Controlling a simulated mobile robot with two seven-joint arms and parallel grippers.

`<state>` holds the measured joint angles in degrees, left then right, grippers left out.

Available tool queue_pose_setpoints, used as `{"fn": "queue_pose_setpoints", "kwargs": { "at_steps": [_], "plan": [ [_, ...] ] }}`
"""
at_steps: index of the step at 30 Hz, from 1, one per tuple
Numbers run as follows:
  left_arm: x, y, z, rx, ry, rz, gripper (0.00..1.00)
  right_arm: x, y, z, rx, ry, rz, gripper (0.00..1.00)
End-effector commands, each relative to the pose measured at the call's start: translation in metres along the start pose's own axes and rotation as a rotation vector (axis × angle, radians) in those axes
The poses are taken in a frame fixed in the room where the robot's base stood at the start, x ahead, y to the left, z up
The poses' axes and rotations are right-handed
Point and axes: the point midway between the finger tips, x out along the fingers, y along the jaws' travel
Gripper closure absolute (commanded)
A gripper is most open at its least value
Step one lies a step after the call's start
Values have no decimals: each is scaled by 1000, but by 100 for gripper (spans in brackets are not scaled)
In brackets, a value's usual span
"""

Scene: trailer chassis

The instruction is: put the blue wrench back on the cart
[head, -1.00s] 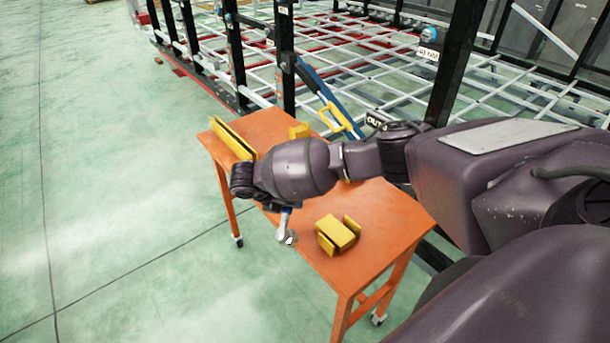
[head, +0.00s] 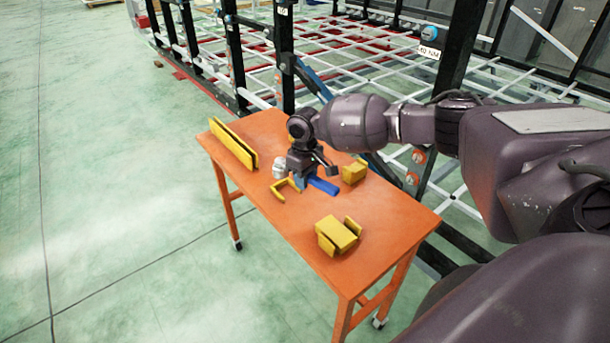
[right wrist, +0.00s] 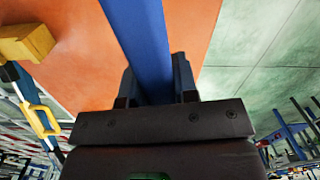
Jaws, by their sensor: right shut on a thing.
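The blue wrench (head: 324,187) lies roughly level over the middle of the orange cart (head: 375,210). Its blue handle points right in the head view and its pale metal head shows to the left of the gripper. My right gripper (head: 304,178) is above the cart top, pointing down, shut on the wrench. In the right wrist view the blue handle (right wrist: 138,35) runs between the fingers (right wrist: 157,88), with the orange top behind it. I cannot tell whether the wrench touches the cart top. My left gripper is not in view.
On the cart are a long yellow piece (head: 234,145), a yellow bracket (head: 284,189) close to the wrench, a yellow block (head: 354,172) and a yellow holder (head: 338,236). The black-and-white trailer frame (head: 284,55) stands behind. The cart's front middle has bare space.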

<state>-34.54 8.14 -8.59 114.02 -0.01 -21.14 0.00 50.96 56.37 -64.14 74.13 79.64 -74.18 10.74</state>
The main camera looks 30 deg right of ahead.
Motion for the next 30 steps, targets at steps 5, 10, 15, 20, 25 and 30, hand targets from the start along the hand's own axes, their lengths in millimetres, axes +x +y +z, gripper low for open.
{"fn": "queue_pose_setpoints", "kwargs": {
  "at_steps": [5, 10, 15, 20, 25, 30],
  "plan": [
    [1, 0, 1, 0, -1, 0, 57, -9, 3, -3, 139, 31, 23, 100],
    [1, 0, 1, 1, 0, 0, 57, -11, 4, -4, 189, 39, 30, 100],
    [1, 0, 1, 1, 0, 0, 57, -12, 4, -4, 193, 40, 30, 100],
    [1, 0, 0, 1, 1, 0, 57, -12, 4, -4, 192, 39, 30, 100],
    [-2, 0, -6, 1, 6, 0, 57, -15, 4, -3, 192, 39, 28, 100],
    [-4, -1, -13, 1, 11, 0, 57, -12, 3, -2, 192, 39, 24, 100]
  ]
}}
